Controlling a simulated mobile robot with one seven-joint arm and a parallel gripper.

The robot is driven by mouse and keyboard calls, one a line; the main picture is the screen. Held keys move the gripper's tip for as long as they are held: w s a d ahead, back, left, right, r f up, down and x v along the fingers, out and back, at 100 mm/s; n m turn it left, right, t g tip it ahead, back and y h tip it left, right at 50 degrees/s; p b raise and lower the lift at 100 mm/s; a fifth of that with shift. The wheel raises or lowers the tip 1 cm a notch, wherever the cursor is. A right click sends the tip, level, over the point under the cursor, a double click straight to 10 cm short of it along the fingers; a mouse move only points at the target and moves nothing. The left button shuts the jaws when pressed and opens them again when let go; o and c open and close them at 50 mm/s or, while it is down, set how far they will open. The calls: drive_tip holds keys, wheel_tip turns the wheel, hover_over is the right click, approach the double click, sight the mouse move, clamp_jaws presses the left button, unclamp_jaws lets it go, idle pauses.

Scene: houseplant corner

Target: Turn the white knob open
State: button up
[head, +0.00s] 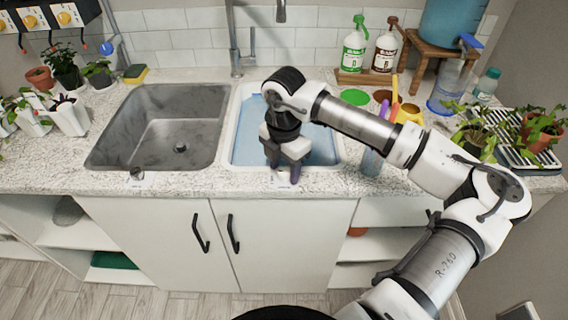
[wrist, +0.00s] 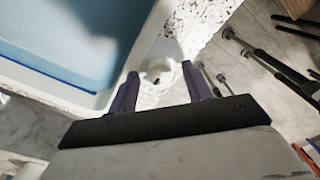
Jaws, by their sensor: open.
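The white knob (wrist: 157,68) sits on the speckled counter's front strip, beside the blue-lined basin, in the wrist view. My gripper (wrist: 158,76) is open, with one purple finger on each side of the knob. I cannot tell whether either finger touches it. In the head view my gripper (head: 284,171) points down at the counter's front edge, before the right basin, and hides the knob there. I cannot make out how far the knob is turned.
A second, greyish knob (head: 137,174) stands before the grey metal basin (head: 118,150). The right basin (head: 237,135) holds blue water or lining. A tall tap (head: 236,50) rises behind. Bottles (head: 354,48), a watering can (head: 409,109) and plants (head: 478,137) crowd the right.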

drive_tip(key=shift+f, duration=0.15)
drive_tip(key=c, duration=1)
drive_tip(key=shift+o, duration=0.2)
